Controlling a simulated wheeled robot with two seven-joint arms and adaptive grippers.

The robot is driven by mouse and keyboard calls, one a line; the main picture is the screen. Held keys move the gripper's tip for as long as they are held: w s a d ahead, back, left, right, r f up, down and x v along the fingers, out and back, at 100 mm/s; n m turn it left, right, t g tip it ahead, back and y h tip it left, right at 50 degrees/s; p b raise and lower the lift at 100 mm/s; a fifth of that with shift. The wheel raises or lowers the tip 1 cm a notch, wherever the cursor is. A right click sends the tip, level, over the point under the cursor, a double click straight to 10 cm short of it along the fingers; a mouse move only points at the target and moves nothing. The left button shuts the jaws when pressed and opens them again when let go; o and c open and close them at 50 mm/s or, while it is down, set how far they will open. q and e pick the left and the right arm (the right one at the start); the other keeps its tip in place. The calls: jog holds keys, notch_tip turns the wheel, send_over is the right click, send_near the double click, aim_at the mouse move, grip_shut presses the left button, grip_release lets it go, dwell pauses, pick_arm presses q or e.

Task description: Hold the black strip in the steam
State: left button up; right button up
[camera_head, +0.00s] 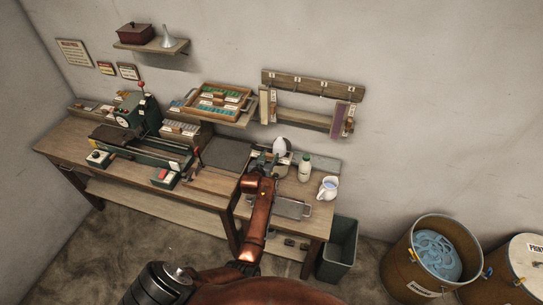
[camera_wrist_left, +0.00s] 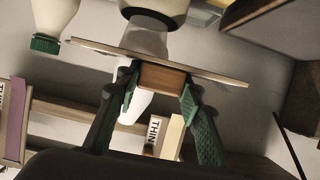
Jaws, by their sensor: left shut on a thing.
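My left gripper (camera_head: 265,160) reaches over the right part of the bench, beside a white rounded vessel (camera_head: 280,147). In the left wrist view, my left gripper (camera_wrist_left: 160,95) is shut on a small wooden block (camera_wrist_left: 163,79). A long thin strip (camera_wrist_left: 215,75), seen nearly edge-on, lies across the block and sticks out both sides; its black face cannot be made out. Beyond the strip is a pale round body with a dark band (camera_wrist_left: 152,17) and a grey cone shape (camera_wrist_left: 148,40); I cannot tell whether this is steam. In the head view the gripper hides the strip.
A bottle (camera_head: 305,168) and a white jug (camera_head: 328,188) stand close to the right of the gripper. A metal tray (camera_head: 293,208) lies at the bench's front edge. A rack (camera_head: 305,118) hangs on the wall behind. A bin (camera_head: 338,250) stands on the floor.

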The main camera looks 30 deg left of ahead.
pick_arm(q)
jog(key=shift+p+v, duration=0.95)
jog(key=shift+p, duration=0.15)
jog(key=s+p, duration=0.2)
jog(key=shift+s+d+r, duration=0.2)
jog(key=shift+s+d, duration=0.05)
jog(key=shift+d, duration=0.05)
jog(key=s+d+r+p, duration=0.1)
jog(key=s+p, duration=0.5)
jog(key=s, duration=0.1)
jog(key=shift+s+d+p, duration=0.25)
jog(key=shift+d+p, duration=0.1)
jog(key=shift+d, duration=0.05)
